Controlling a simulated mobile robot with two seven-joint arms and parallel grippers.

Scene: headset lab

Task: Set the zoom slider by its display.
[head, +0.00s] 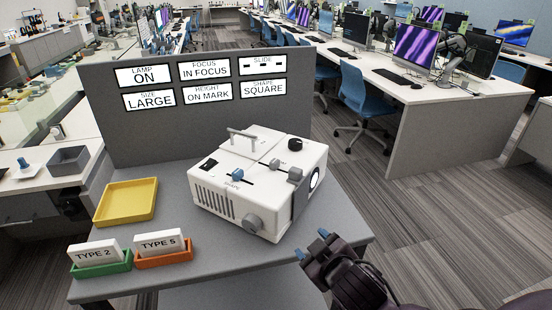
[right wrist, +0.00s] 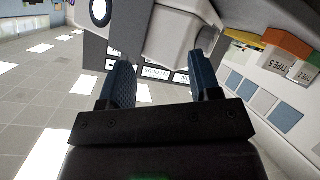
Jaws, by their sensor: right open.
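A white projector (head: 255,185) stands on the grey table. Its zoom slider has a grey knob (head: 294,174) near the projector's right end; a blue knob (head: 237,174) sits on the shape slider. On the panel behind, the size display (head: 149,98) reads LARGE and the shape display (head: 263,88) reads SQUARE. The other displays read LAMP ON, IN FOCUS and ON MARK. My right gripper (head: 312,244) is open and empty, in front of and right of the projector, apart from it. In the right wrist view the gripper's blue fingers (right wrist: 165,82) are spread. My left gripper is out of view.
A yellow tray (head: 127,203) lies left of the projector. A green holder (head: 100,266) with a TYPE 2 block and an orange holder (head: 163,254) with a TYPE 5 block stand at the front left. The tabletop in front of the projector is clear.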

